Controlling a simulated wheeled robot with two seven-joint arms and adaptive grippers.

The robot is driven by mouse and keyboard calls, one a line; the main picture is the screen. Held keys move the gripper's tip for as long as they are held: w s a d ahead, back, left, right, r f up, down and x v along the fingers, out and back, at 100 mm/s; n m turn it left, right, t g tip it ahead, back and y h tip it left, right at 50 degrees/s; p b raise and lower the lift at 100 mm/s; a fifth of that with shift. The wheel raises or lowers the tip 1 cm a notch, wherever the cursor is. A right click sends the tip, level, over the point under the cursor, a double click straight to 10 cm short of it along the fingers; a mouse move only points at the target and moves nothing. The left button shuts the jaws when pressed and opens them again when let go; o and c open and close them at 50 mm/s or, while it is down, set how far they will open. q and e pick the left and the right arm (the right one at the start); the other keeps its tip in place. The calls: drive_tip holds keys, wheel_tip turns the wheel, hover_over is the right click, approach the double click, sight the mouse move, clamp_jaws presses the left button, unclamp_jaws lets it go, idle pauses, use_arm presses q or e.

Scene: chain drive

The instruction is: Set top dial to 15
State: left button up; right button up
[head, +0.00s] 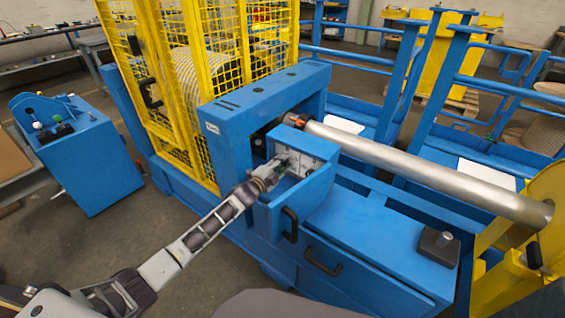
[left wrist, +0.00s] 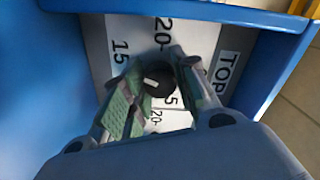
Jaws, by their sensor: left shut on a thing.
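My left gripper (head: 281,164) reaches into the blue box on the machine's front, where a white dial panel (head: 311,147) sits. In the left wrist view its two green-padded fingers (left wrist: 155,88) are shut on a small black dial (left wrist: 157,76) with a short white pointer mark. The label TOP (left wrist: 226,72) is printed beside it, with the numbers 15 (left wrist: 120,50), 20 and 5 around the dial. The fingers cover part of the scale, and I cannot tell exactly which number the mark points at. My right gripper is not in view.
The blue box's walls (head: 315,190) stand close around the gripper. A long steel roller (head: 430,170) runs to the right. A yellow mesh guard (head: 165,90) stands behind, and a blue control console (head: 85,155) is at the left with open floor between.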

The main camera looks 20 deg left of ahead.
use_arm(q)
drive_tip(key=shift+f, duration=0.1)
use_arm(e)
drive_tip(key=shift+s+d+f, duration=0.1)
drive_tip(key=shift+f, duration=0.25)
use_arm(q)
drive_tip(key=o, duration=1)
drive_tip(key=shift+s, duration=0.15)
drive_tip(key=shift+v, duration=5.9)
drive_tip(key=shift+a, duration=0.1)
